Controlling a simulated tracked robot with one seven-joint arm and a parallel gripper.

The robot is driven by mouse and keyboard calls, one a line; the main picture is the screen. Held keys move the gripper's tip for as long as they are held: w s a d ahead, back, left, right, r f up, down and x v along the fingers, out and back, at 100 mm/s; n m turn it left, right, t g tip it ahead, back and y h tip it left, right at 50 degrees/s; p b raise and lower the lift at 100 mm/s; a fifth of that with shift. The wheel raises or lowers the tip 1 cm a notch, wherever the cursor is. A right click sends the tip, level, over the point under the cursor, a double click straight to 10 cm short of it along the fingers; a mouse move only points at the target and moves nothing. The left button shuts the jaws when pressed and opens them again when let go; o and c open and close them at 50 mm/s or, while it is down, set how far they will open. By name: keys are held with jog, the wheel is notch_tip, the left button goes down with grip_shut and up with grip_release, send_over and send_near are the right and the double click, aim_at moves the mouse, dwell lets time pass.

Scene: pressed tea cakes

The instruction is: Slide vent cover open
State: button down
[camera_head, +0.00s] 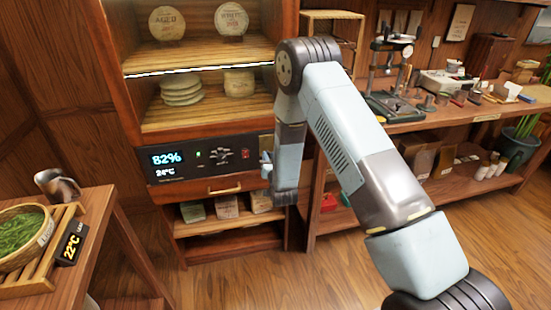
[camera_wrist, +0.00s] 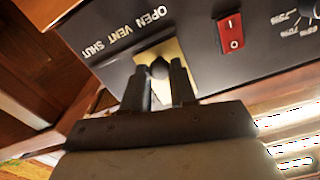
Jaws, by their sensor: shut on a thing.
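The vent cover is on the right end of the dark control panel of the wooden cabinet; its brass plate (camera_wrist: 172,58) shows in the wrist view under the lettering OPEN VENT SHUT, with a dark knob (camera_wrist: 159,68) on it. My gripper (camera_wrist: 158,78) has its two dark fingers on either side of the knob, shut on it. In the head view my gripper (camera_head: 266,165) reaches the panel's right end, and my arm hides most of the vent there. The vent opening itself cannot be made out.
The control panel (camera_head: 208,178) has a lit 82% display and a red switch (camera_wrist: 230,36). A drawer with a brass handle (camera_head: 225,190) lies below it. Shelves with tea cakes (camera_head: 182,90) are above. A workbench (camera_head: 430,122) stands right, a side table (camera_head: 95,205) left.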

jog(key=c, duration=0.9)
grip_release()
jog(key=v, duration=1.3)
jog(key=shift+s+d, duration=0.15)
jog(key=shift+s, duration=0.2)
